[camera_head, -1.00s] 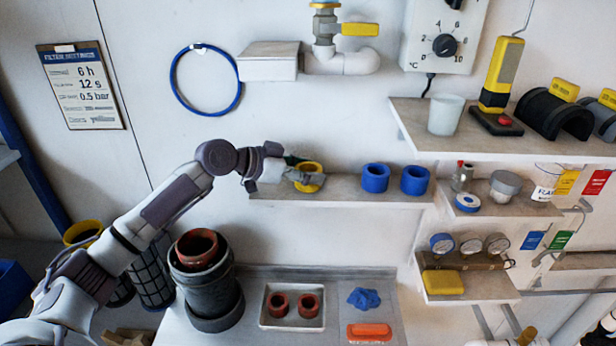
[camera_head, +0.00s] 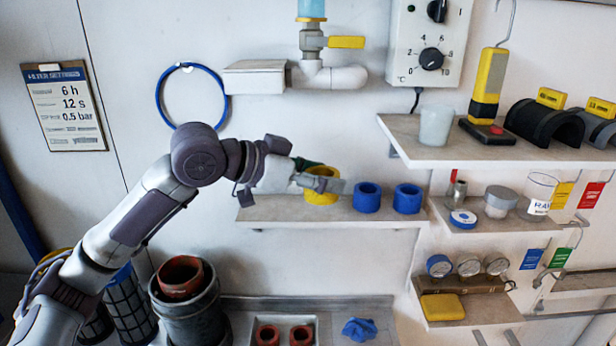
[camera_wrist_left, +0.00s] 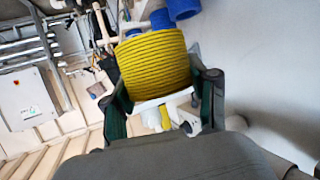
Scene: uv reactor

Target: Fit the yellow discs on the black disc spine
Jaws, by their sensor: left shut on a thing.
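In the left wrist view the yellow ring (camera_wrist_left: 155,65) fills the space between the two fingers. Black mesh cylinders (camera_head: 118,302) stand at the lower left, one with a blue top; I cannot tell if one is the black disc spine. My right gripper is not in view.
Blue rings (camera_head: 367,198) stand close to the right on the middle shelf (camera_head: 275,212). A higher shelf (camera_head: 455,150) holds a white cup (camera_head: 435,125). A bucket (camera_head: 190,312) with a brown pot (camera_head: 181,277) stands below my arm.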

